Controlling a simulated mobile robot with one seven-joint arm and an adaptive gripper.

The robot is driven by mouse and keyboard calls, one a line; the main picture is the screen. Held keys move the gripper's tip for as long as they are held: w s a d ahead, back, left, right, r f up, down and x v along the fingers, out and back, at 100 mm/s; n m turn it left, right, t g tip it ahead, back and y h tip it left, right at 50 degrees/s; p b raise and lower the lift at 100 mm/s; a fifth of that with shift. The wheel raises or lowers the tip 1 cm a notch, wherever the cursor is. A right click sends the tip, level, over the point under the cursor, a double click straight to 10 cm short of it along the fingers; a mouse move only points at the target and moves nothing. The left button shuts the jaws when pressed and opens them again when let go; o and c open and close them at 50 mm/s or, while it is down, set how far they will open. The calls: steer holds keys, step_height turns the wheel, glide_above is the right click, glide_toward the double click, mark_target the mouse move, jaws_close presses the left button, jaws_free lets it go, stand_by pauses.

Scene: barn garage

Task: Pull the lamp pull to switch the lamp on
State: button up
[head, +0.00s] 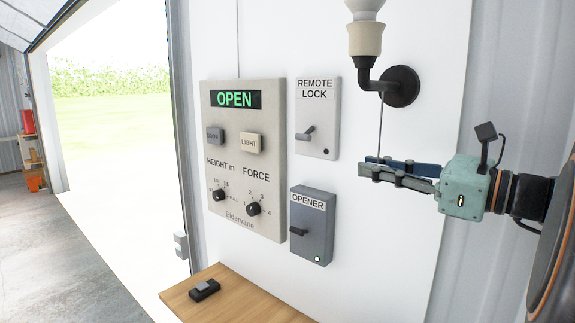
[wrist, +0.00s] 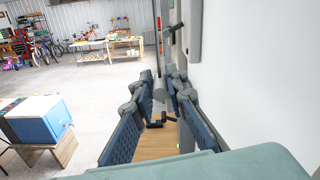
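The lamp pull (head: 380,125) is a thin cord running straight down from the lamp to my fingers. My gripper (head: 372,167) is around the cord's lower part, and the cord's end is hidden behind or between the fingers. In the wrist view my gripper (wrist: 162,85) has its two fingers apart with a narrow gap.
Left of my gripper, the wall carries a remote lock box (head: 318,120), an opener box (head: 312,228) and a control panel (head: 245,160). A wooden shelf (head: 240,300) with a small dark device (head: 205,289) is below. A blue-and-white box (wrist: 40,120) stands at left in the wrist view.

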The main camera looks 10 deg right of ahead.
jaws_close()
step_height(320, 180, down, 3)
steer(key=shift+r+b, duration=0.15)
steer(key=shift+b, duration=0.4)
steer(key=o, duration=0.6)
jaws_free()
steer(key=shift+c, duration=0.2)
